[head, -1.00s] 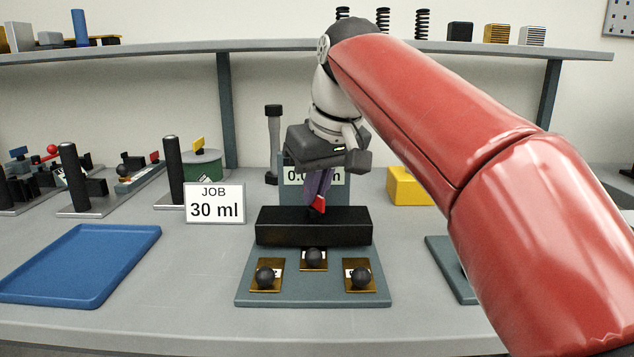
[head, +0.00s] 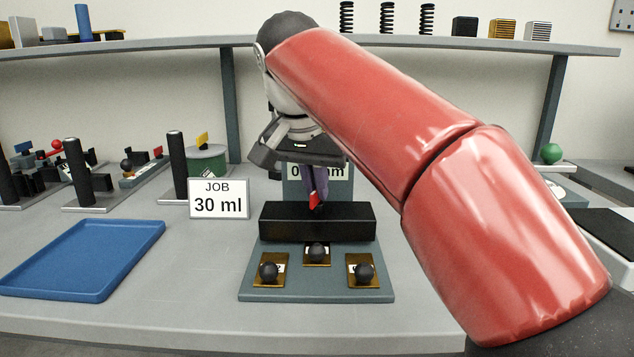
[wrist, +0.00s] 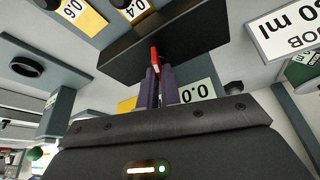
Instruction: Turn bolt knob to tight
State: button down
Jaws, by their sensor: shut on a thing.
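A small red piece (head: 314,203), probably the handle of the bolt knob, stands at the black block (head: 345,221) of the test fixture. My gripper (head: 317,188) comes down from above and behind the block, with its purple fingers shut on the red piece. In the wrist view the red piece (wrist: 154,59) sticks out past the fingertips (wrist: 155,74), against the black block (wrist: 150,45). The rest of the knob is hidden by the fingers and block. A display plate (head: 335,172) behind the gripper is partly covered; the wrist view shows "0.0" on it.
Three black knobs on yellow plates (head: 317,253) sit on the fixture's grey base (head: 318,291). A "JOB 30 ml" sign (head: 219,199) stands left of it, near a blue tray (head: 85,262). Black posts (head: 176,168) stand further left. My red arm covers the bench at right.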

jog(key=shift+m+h, duration=0.4)
jog(key=shift+m, duration=0.6)
jog(key=shift+g, duration=0.3)
jog(key=c, duration=1.6)
grip_release()
jog(key=shift+r, duration=0.1)
